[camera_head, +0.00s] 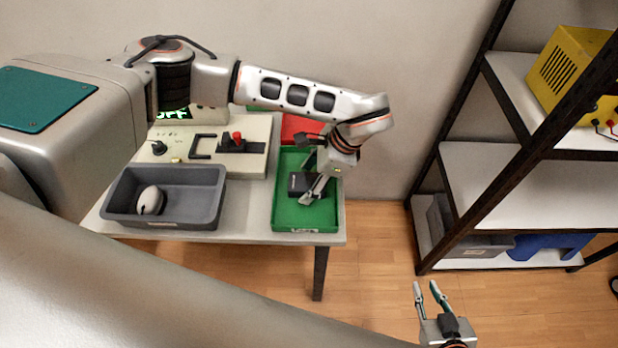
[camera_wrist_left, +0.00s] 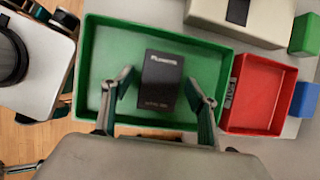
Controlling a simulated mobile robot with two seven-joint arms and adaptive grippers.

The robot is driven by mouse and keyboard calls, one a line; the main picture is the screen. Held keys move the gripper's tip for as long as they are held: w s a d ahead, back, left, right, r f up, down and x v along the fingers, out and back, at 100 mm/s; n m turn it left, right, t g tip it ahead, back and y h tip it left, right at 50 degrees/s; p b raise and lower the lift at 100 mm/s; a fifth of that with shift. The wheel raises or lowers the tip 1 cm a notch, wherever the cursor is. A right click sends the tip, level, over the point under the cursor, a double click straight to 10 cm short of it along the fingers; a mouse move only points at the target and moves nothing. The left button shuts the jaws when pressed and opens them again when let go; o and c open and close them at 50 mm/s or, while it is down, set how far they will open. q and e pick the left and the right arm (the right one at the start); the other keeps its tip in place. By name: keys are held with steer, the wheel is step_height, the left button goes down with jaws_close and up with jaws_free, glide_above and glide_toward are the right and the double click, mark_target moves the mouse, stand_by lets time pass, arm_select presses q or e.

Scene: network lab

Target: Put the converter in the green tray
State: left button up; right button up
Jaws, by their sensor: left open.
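The converter, a small black box (camera_head: 298,183), lies inside the green tray (camera_head: 287,218) on the table. In the left wrist view the converter (camera_wrist_left: 161,80) rests on the floor of the green tray (camera_wrist_left: 110,45), with its light lettering facing up. My left gripper (camera_head: 315,187) is over the tray, open, with its fingers spread on either side of the converter. Gaps show between the fingers (camera_wrist_left: 160,92) and the box in the wrist view. My right gripper (camera_head: 430,291) is open and empty, over the floor to the right of the table.
A grey bin (camera_head: 190,215) holding a white mouse (camera_head: 150,200) stands left of the green tray. A beige device (camera_head: 245,160) with a red knob sits behind. A red tray (camera_wrist_left: 258,95) adjoins the green one. A shelf rack (camera_head: 500,195) with a yellow unit (camera_head: 565,70) stands at the right.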

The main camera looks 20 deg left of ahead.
arm_select(q)
steer(key=v, duration=1.2)
steer(key=shift+b, duration=0.4)
